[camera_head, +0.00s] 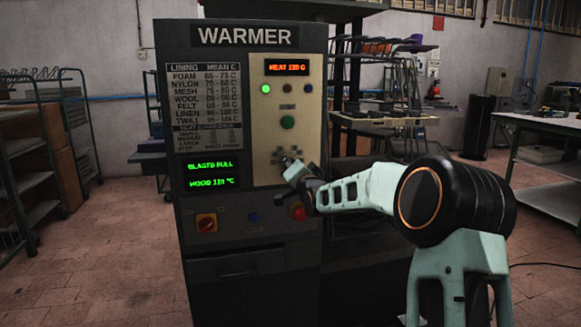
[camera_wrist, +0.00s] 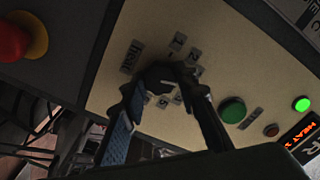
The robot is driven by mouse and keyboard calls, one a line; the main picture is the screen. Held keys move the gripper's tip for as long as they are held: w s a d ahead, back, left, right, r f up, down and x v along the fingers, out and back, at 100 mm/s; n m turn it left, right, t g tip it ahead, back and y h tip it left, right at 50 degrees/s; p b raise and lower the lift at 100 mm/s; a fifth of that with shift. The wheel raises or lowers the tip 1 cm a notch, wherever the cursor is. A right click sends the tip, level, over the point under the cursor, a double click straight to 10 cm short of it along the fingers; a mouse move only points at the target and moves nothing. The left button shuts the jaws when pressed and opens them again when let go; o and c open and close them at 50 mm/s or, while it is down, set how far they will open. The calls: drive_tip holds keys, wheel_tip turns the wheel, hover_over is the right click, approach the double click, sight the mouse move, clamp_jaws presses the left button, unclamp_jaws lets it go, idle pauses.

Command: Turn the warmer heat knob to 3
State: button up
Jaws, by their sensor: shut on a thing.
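The warmer (camera_head: 245,38) is a dark cabinet with a cream control panel (camera_head: 262,105). My gripper (camera_head: 290,160) reaches the lower part of that panel from the right. In the wrist view my gripper (camera_wrist: 155,88) has its two fingers on either side of the dark heat knob (camera_wrist: 157,76) and is shut on it. Small grey number plates (camera_wrist: 180,38) ring the knob, and a "Heat" label (camera_wrist: 132,56) lies beside it. The fingers cover part of the knob and some plates, so I cannot tell which number it points to.
A green button (camera_head: 287,122) sits above the knob, with a lit green lamp (camera_head: 266,89) and an orange display (camera_head: 289,67) higher up. A red knob on yellow (camera_head: 206,223) and a red button (camera_head: 298,212) are below. Shelving (camera_head: 40,150) stands left and a table (camera_head: 545,125) right.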

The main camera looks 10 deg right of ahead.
drive_tip(key=o, duration=1.2)
drive_tip(key=shift+c, duration=0.2)
drive_tip(key=s+d, duration=0.1)
drive_tip(key=s, duration=1.1)
drive_tip(key=shift+d, duration=0.15)
